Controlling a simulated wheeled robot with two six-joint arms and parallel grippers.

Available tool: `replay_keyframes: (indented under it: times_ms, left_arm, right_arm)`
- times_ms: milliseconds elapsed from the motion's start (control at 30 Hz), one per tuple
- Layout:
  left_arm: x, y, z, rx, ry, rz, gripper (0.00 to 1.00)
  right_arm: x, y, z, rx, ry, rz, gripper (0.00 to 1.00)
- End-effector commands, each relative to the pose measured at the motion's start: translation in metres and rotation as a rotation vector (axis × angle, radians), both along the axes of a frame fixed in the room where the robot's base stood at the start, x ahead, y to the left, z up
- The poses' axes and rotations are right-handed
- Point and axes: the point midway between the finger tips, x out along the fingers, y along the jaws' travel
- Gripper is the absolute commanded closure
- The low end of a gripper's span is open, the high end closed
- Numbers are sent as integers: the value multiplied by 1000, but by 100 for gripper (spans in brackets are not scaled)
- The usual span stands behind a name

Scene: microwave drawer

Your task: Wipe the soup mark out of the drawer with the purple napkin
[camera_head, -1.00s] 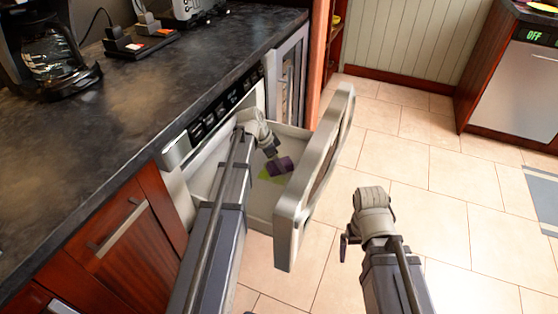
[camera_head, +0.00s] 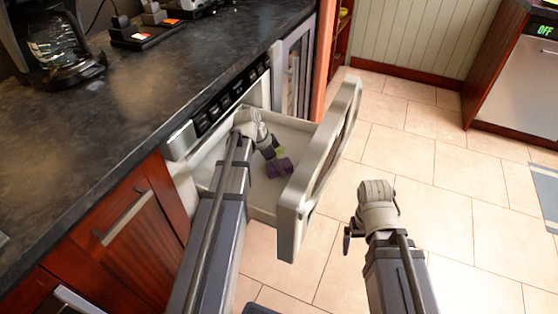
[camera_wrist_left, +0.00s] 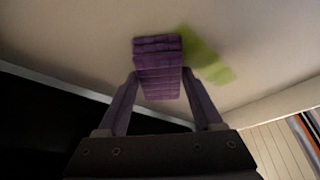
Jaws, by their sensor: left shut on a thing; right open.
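The microwave drawer (camera_head: 300,212) is pulled open below the counter. The purple napkin (camera_head: 281,168) is a folded block at the drawer floor; it also shows in the left wrist view (camera_wrist_left: 158,68). My left gripper (camera_head: 272,158) reaches down into the drawer and is shut on the napkin; its two fingers show in the left wrist view (camera_wrist_left: 158,90). The yellow-green soup mark (camera_wrist_left: 207,56) is on the drawer floor beside the napkin, partly hidden by it. In the head view a small part of the mark (camera_head: 280,150) shows. My right gripper (camera_head: 347,238) is outside the drawer, over the floor, empty.
The dark counter (camera_head: 110,130) runs along the left, with a coffee maker (camera_head: 50,50) on it. The drawer's front panel (camera_head: 322,165) stands between my two arms.

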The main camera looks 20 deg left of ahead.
Motion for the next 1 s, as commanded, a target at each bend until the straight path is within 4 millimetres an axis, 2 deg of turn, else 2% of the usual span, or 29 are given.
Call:
replay_keyframes:
  times_ms: [33,267,467,767,1000]
  left_arm:
    - [-10,1,-1,5,8,-1,95]
    - [-26,1,0,5,8,-3,95]
    - [-25,3,0,4,6,-2,95]
    - [-22,18,3,2,3,0,95]
    - [-19,18,3,2,2,-1,95]
  right_arm:
    - [0,0,0,0,0,0,3]
    - [0,0,0,0,0,0,3]
    - [0,0,1,0,0,0,3]
    - [0,0,3,0,0,0,3]
    - [0,0,3,0,0,0,3]
